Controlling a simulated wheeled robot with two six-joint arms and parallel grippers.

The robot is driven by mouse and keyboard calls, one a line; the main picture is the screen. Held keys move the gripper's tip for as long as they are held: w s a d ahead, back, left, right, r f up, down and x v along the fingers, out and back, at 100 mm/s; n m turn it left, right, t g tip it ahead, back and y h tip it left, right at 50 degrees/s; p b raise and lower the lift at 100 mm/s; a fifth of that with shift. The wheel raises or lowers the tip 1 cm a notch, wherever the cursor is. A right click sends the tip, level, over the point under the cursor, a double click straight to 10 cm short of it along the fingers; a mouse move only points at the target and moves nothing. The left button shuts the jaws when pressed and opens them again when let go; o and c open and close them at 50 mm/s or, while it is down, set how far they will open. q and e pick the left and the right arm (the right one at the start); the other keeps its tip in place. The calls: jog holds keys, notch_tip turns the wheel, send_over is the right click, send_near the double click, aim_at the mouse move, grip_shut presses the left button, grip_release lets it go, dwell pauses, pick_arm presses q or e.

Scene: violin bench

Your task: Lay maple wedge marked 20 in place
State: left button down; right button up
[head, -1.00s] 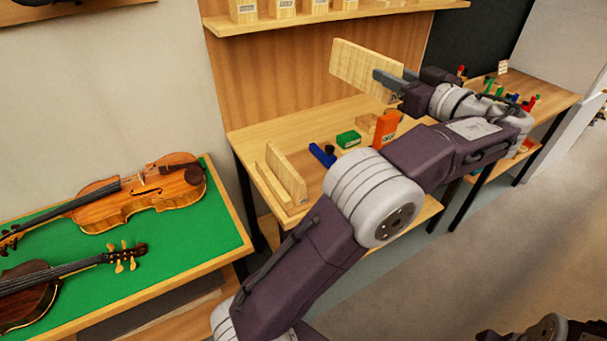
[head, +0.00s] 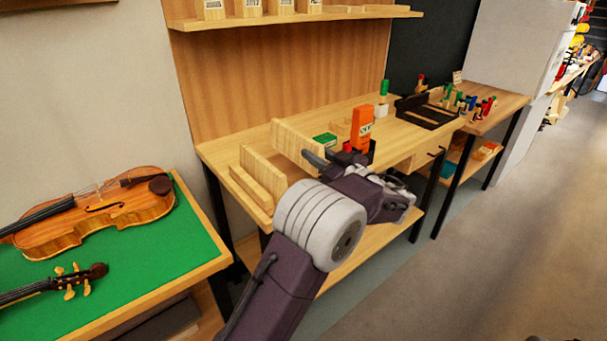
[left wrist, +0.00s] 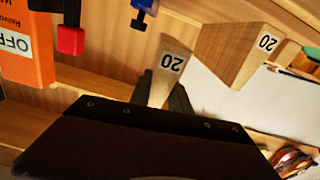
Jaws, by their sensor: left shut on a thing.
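My left gripper (head: 317,161) is shut on a pale maple wedge (head: 297,143), held on edge low over the bench's left part. In the left wrist view the held wedge shows a "20" label on its end (left wrist: 172,63), between the fingers (left wrist: 165,97). A second pale wedge (head: 262,172) stands on edge at the bench's left end, to the left of the held one and roughly alongside it. A wooden piece (left wrist: 235,48), also labelled "20", is beside the held wedge in the wrist view. I cannot tell whether the held wedge touches the bench.
A dark tray (head: 428,110) lies farther right. A shelf (head: 295,18) hangs above the bench. A violin (head: 95,215) lies on the green-topped table (head: 150,262) at left.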

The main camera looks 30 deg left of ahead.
aim_at(307, 170)
pick_arm(q)
jog(key=shift+a+f, duration=0.35)
jog(key=shift+a, duration=0.25)
jog(key=shift+a+f, duration=0.35)
jog(key=shift+a, duration=0.25)
notch_tip(307, 170, down, 4)
jog(key=shift+f+b, duration=0.1)
jog(key=shift+b, duration=0.2)
jog(key=shift+s, duration=0.1)
jog(key=c, duration=1.2)
grip_release()
